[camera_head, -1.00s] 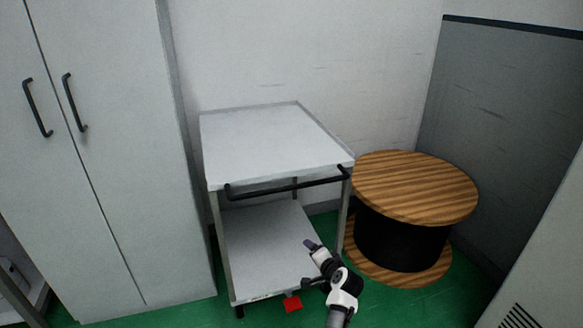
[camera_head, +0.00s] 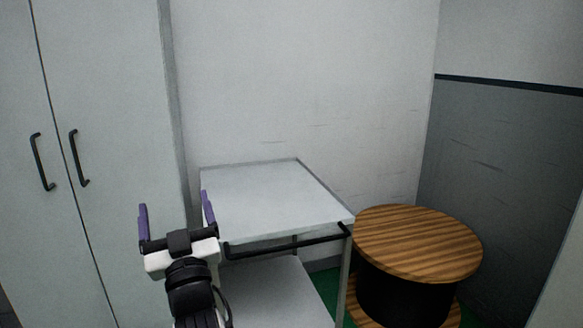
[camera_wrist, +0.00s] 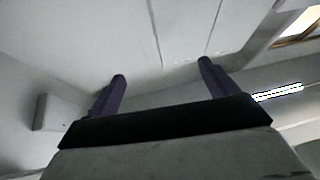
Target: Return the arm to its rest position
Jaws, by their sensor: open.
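My gripper (camera_head: 177,217) is raised in front of the cart's left side in the head view, its two purple fingers pointing up. The fingers are wide apart with nothing between them. In the wrist view my gripper (camera_wrist: 161,78) also shows open and empty, with pale cabinet doors, wall and ceiling beyond it. My arm comes up from the bottom edge of the head view and covers the cart's front left corner.
A grey-white cart (camera_head: 262,199) with a black handle bar stands against the wall. A wooden cable spool (camera_head: 417,243) is right of it. A tall cabinet (camera_head: 108,110) with black handles is at the left. The cart's top is bare.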

